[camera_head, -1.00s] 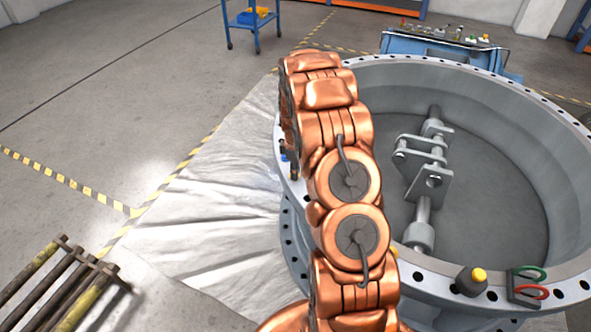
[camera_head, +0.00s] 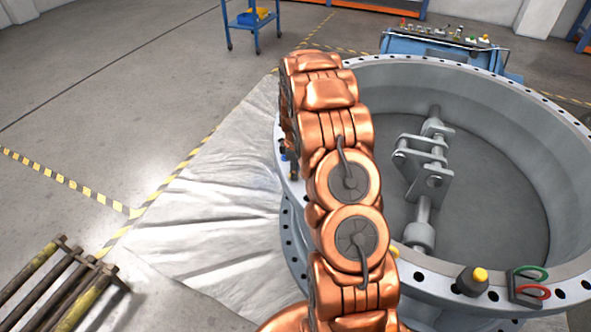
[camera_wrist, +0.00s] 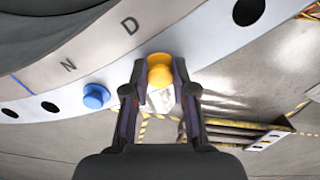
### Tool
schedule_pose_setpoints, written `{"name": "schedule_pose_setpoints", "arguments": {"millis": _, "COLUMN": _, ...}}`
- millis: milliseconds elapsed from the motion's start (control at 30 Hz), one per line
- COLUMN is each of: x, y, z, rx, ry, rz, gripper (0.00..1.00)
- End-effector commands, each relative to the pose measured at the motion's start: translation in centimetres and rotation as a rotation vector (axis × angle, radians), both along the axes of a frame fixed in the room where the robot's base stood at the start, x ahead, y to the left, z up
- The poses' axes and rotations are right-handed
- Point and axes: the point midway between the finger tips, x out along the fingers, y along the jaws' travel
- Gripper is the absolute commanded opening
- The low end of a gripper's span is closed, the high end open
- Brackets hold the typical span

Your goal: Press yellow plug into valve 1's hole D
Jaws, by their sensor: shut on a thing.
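Valve 1 is the large grey ring (camera_head: 440,272) right of my arm in the head view. In the wrist view its pale flange (camera_wrist: 190,30) carries the letters N and D. The yellow plug (camera_wrist: 160,70) sits between the fingertips of my gripper (camera_wrist: 161,84), which is shut on it. The plug is at the flange's outer part, just beside the letter D. Hole D itself is not visible; the plug covers that spot, and I cannot tell how deep it sits. In the head view my arm hides the plug and most of my gripper.
A blue plug (camera_wrist: 96,96) sits in the flange near the letter N. Open dark holes (camera_wrist: 248,12) lie along the rim. A yellow-topped dark piece (camera_head: 472,280) and green and red rings (camera_head: 529,284) stand on the near rim. Metal bars (camera_head: 60,285) lie at lower left.

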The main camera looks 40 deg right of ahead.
Motion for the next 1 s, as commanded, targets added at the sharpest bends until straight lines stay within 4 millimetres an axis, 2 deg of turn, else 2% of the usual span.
{"name": "schedule_pose_setpoints", "arguments": {"millis": 233, "x": -0.07, "y": 0.05, "z": -0.78, "rx": 0.001, "ry": 0.002, "rz": 0.0, "gripper": 0.09}}
{"name": "schedule_pose_setpoints", "arguments": {"millis": 267, "x": -0.07, "y": 0.03, "z": -0.74, "rx": 0.001, "ry": 0.002, "rz": 0.0, "gripper": 0.28}}
{"name": "schedule_pose_setpoints", "arguments": {"millis": 500, "x": -0.05, "y": 0.03, "z": -0.68, "rx": 0.001, "ry": 0.002, "rz": 0.0, "gripper": 0.53}}
{"name": "schedule_pose_setpoints", "arguments": {"millis": 733, "x": -0.03, "y": 0.02, "z": -0.66, "rx": 0.001, "ry": 0.001, "rz": 0.0, "gripper": 0.55}}
{"name": "schedule_pose_setpoints", "arguments": {"millis": 1000, "x": -0.03, "y": 0.02, "z": -0.65, "rx": 0.001, "ry": 0.001, "rz": 0.0, "gripper": 0.8}}
